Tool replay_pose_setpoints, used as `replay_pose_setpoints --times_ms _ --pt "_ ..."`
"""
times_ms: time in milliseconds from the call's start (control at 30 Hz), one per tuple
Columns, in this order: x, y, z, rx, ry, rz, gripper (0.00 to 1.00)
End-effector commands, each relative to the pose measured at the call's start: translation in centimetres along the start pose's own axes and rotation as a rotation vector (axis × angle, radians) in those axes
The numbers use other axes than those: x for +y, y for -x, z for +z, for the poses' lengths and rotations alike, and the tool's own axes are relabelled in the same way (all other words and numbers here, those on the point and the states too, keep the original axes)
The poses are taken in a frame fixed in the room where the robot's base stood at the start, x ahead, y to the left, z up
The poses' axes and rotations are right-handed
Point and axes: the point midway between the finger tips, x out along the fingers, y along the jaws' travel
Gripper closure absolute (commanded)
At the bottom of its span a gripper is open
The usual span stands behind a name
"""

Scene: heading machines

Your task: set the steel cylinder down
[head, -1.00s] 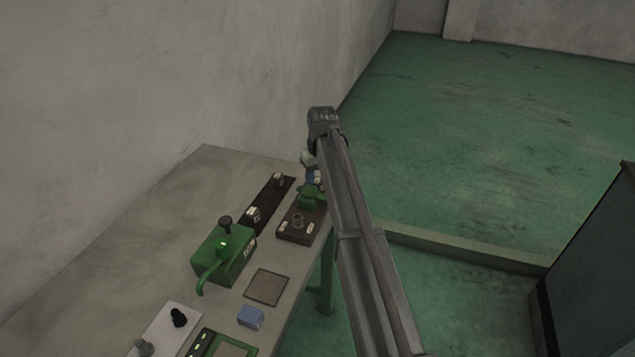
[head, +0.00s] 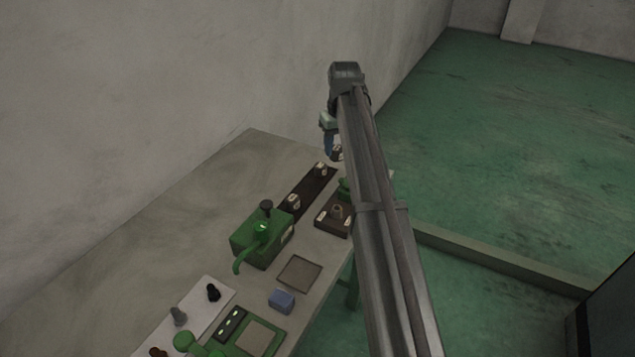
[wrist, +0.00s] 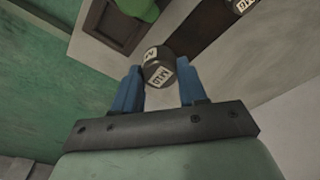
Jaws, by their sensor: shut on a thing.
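My gripper (wrist: 159,85) is shut on a dark steel cylinder (wrist: 160,64) with white lettered labels, held between its two blue fingers in the wrist view. In the head view my gripper (head: 328,143) is near the far end of the bench, partly hidden by my arm. The held cylinder (head: 337,152) shows just right of the blue finger. It appears to be above the bench, near the far end of a dark strip (head: 308,186). How high it hangs is hard to tell.
Two similar labelled cylinders, a far one (head: 320,169) and a near one (head: 292,202), stand on the strip. A green machine (head: 262,240) is nearer, with a dark-based fixture (head: 333,216) to the right. The wall (head: 200,90) is left of the bench.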

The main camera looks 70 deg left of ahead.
Motion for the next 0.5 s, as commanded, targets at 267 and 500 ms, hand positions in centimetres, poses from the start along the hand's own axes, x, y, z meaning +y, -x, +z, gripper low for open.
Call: replay_pose_setpoints --times_ms 267,500 --pt "-7.6 -1.5 -2.6 -0.006 0.118 -0.024 1.00" --pt "-7.7 -1.6 -2.9 0.007 0.263 -0.034 1.00"
